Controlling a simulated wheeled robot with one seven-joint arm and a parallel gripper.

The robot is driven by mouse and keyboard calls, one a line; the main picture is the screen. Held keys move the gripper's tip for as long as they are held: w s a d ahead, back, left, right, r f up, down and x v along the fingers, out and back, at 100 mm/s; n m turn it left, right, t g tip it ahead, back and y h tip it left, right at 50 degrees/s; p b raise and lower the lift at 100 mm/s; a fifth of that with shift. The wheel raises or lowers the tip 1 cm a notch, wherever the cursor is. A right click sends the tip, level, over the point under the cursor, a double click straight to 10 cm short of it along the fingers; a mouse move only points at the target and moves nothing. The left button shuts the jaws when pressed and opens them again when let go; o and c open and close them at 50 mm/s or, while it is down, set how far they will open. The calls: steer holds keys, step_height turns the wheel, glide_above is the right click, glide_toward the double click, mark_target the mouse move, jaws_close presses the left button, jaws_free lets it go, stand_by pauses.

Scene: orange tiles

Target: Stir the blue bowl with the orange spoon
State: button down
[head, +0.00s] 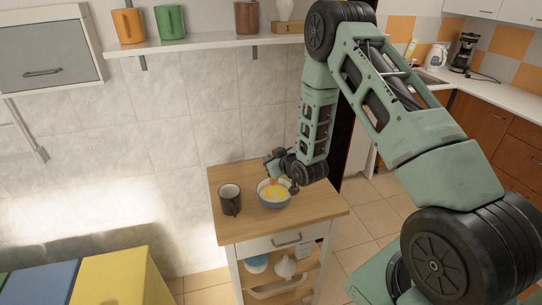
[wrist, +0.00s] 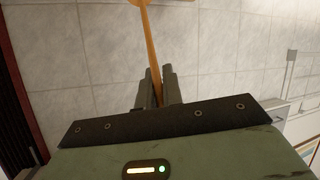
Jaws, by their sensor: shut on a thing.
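The blue bowl (head: 274,201) stands on the wooden top of a small cart and has something yellow in it. My gripper (head: 276,172) is over the bowl. In the wrist view my gripper (wrist: 159,92) is shut on the handle of the orange spoon (wrist: 150,45). The spoon runs up out of the top of that view, so its far end is cut off there. In the head view a small orange part of the spoon (head: 274,182) shows at the bowl, partly hidden by my gripper. I cannot tell how deep the spoon reaches.
A dark mug (head: 230,199) stands just left of the bowl on the cart top (head: 240,225). Front and right parts of the top are clear. A wall shelf (head: 200,43) with several cups hangs above. A yellow-topped box (head: 115,278) is at lower left.

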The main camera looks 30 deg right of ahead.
steer(key=f+b, duration=0.6)
steer(key=shift+w+d+f, duration=0.35)
steer(key=shift+w+d, duration=0.05)
steer(key=shift+d, duration=0.15)
